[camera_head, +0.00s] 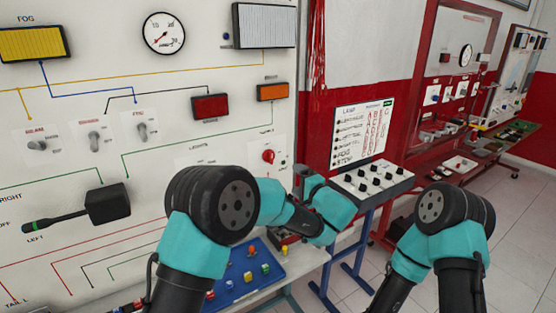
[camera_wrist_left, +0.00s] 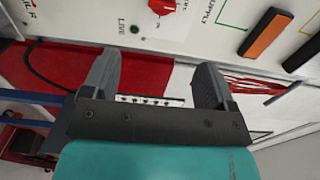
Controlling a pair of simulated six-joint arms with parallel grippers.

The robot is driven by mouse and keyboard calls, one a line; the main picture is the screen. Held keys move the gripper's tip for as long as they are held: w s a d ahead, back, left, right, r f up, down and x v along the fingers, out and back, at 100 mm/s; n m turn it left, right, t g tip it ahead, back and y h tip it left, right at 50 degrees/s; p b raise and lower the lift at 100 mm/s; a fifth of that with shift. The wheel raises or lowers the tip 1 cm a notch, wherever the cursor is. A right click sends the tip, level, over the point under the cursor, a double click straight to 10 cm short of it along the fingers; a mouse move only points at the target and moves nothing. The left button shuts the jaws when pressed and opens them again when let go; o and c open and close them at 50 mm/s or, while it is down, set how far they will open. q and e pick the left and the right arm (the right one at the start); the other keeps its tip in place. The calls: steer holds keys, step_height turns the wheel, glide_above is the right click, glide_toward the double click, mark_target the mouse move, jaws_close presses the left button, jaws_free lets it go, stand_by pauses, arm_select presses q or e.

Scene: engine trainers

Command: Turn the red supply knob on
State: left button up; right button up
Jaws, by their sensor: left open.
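The red supply knob (camera_head: 268,156) sits on the white panel near its right edge, above and left of my left gripper in the head view. It also shows at the top edge of the left wrist view (camera_wrist_left: 163,6), partly cut off, beside the word SUPPLY. My left gripper (camera_wrist_left: 158,65) is open with nothing between its fingers. The knob lies beyond the fingertips, apart from them. In the head view the left gripper (camera_head: 304,178) is small and partly hidden by its own wrist. My right arm shows at the right, but its gripper is out of view.
A green LIVE light (camera_wrist_left: 134,29) is below the knob. An orange block (camera_head: 272,92) is above it. A black box with a green-tipped lever (camera_head: 107,204) is at left. A sloped switch console (camera_head: 372,182) stands right of the panel. A blue tray (camera_head: 243,272) lies below.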

mark_target(272, 158)
arm_select(q)
steer(key=shift+r, duration=0.2)
steer(key=shift+w, duration=0.1)
steer(key=x, duration=1.7)
steer(key=shift+a+r, duration=0.1)
steer(key=shift+r, duration=0.05)
steer(key=shift+c, duration=0.3)
steer(key=c, duration=0.9)
steer(key=shift+o, duration=0.2)
